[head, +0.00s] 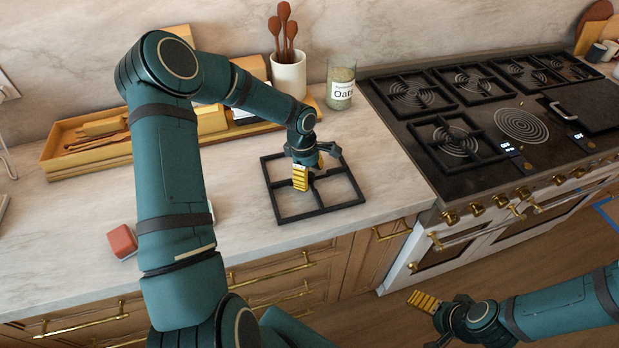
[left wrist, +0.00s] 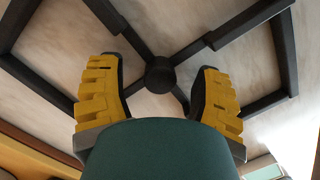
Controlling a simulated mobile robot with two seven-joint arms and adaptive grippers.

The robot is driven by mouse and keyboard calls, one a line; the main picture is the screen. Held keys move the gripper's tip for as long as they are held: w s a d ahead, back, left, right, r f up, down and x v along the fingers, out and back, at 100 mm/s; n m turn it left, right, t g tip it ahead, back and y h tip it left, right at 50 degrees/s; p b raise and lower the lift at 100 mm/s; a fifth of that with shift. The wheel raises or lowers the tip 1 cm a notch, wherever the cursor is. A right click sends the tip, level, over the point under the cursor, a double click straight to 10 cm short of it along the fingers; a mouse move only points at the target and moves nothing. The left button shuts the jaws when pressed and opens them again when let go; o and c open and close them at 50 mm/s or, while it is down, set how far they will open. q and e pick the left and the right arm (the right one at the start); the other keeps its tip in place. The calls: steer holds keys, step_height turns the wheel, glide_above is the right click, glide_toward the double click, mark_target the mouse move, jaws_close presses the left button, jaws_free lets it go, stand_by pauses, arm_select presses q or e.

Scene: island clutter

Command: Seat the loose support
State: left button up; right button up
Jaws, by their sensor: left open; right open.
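The loose support, a square black grate (head: 330,209) with crossing bars, lies flat on the marble counter. My left gripper (head: 312,174) is over its middle with its yellow-padded fingers apart. In the left wrist view the support's round hub (left wrist: 160,75) shows between the open fingers (left wrist: 160,100); whether they touch it I cannot tell. The stove (head: 500,130) at the right has similar black grates on several burners, while one round burner (head: 521,125) at the front is bare. My right gripper (head: 432,318) is open and empty, low in front of the cabinets.
A jar of oats (head: 340,85) and a white crock (head: 289,75) with wooden spoons stand behind the support. A wooden tray (head: 60,140) with utensils lies at the back left. A red block (head: 122,241) sits near the front edge. A dark griddle (head: 580,110) with a handle is on the stove.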

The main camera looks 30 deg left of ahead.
arm_select(q)
jaws_close()
stand_by(0.4)
